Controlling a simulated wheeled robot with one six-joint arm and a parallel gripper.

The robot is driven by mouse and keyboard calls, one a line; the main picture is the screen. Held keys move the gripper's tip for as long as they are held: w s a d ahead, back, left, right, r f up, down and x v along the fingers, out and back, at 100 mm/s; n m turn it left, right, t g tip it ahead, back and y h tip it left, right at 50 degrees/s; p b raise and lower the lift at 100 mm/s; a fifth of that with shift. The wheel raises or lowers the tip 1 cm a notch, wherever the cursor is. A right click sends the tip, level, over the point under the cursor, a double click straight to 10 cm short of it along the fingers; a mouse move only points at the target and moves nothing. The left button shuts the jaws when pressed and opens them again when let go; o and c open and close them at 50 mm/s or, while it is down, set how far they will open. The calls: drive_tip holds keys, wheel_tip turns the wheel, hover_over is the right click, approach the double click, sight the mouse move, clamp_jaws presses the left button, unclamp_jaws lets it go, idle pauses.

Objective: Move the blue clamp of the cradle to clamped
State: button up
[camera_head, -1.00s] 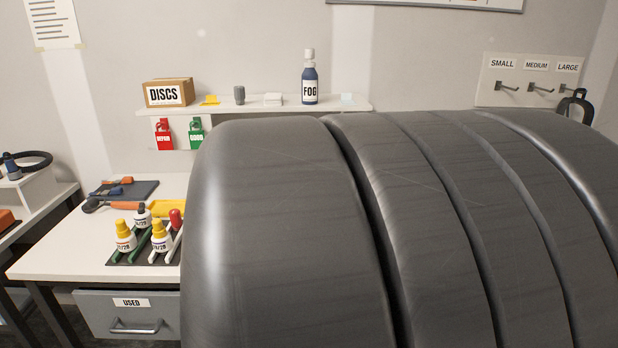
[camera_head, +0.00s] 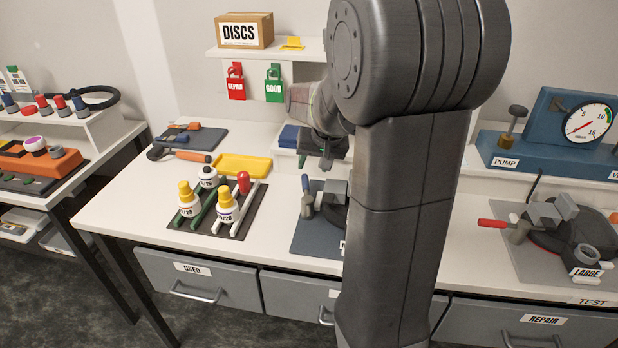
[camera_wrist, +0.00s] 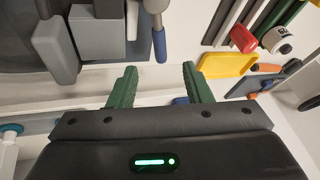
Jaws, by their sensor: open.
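The blue clamp (camera_head: 307,198) is a short blue-handled lever standing roughly upright at the left side of the cradle (camera_head: 333,208). My arm hides the cradle's right part. In the wrist view, the blue handle (camera_wrist: 159,46) lies beyond the fingertips, roughly between them in the picture, with the cradle's grey blocks (camera_wrist: 96,35) to its left. My gripper (camera_head: 318,162) is open and empty, above and behind the clamp in the head view. Its green fingers (camera_wrist: 159,72) are spread apart and do not visibly touch the handle.
A rack of bottles (camera_head: 234,228) and a yellow tray (camera_head: 242,166) stand left of the cradle. The shelf (camera_head: 225,54) is behind my arm. A TEST station with a red-handled clamp (camera_head: 495,223) and the PUMP unit (camera_head: 500,155) are at right.

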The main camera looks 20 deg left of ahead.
sight(306, 181)
drive_tip(key=x, duration=0.9)
drive_tip(key=shift+p, duration=0.35)
clamp_jaws()
